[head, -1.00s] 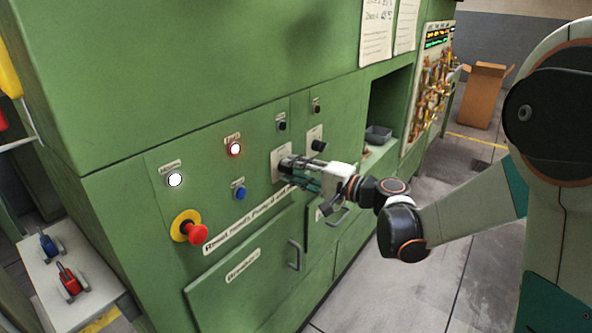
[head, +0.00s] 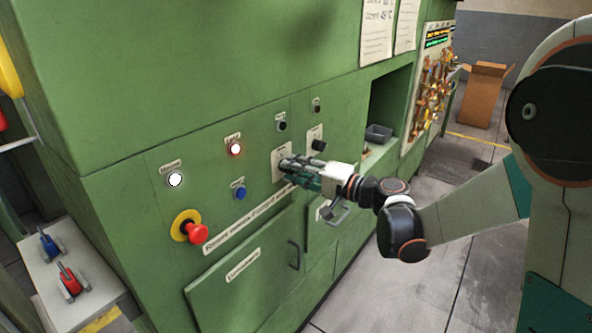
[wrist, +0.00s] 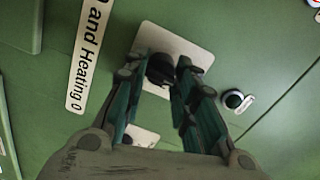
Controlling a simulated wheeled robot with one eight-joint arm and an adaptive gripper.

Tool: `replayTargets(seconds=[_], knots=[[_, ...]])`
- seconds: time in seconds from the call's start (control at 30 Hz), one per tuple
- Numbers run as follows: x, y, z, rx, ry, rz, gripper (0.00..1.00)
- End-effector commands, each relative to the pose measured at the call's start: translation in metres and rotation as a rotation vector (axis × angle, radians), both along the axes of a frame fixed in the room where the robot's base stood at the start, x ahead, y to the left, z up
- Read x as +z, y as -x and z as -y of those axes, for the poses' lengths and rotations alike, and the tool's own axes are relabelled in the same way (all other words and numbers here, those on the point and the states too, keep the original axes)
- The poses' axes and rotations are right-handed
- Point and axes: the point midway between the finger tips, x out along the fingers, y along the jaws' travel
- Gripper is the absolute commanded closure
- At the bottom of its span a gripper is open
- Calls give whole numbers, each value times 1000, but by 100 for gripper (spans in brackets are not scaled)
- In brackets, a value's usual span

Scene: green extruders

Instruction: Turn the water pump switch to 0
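My gripper (head: 290,168) is at the green machine's front panel, in front of a switch on a white plate (head: 276,158). In the wrist view the black switch knob (wrist: 160,68) stands between the two fingertips of my gripper (wrist: 159,70). The fingers are spread on either side of it, with small gaps that seem to remain. Firm contact is not clear. The fingers hide part of the knob and plate, and I cannot read its pointer position or label. A second black knob (head: 318,145) on a white plate (head: 315,132) is to the upper right.
A red emergency button (head: 197,234) on a yellow base, a blue button (head: 239,193) and two lit white buttons (head: 175,179) are left of my gripper. Drawer handles (head: 293,254) stick out below.

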Motion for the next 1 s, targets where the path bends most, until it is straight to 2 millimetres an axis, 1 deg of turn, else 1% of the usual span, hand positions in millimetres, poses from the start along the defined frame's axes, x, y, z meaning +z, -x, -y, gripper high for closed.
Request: replayTargets(seconds=[0.03,0.1,0.4,0.53,0.67,0.9,1.0], knots=[[0,0,0,-1,0,0,65],[0,0,0,-1,-1,-1,53],[0,0,0,-1,-1,-1,53],[1,4,6,-2,-1,0,53],[2,14,22,-4,0,-1,53],[4,44,62,-5,-1,-1,53],[5,54,76,-4,0,-1,53]])
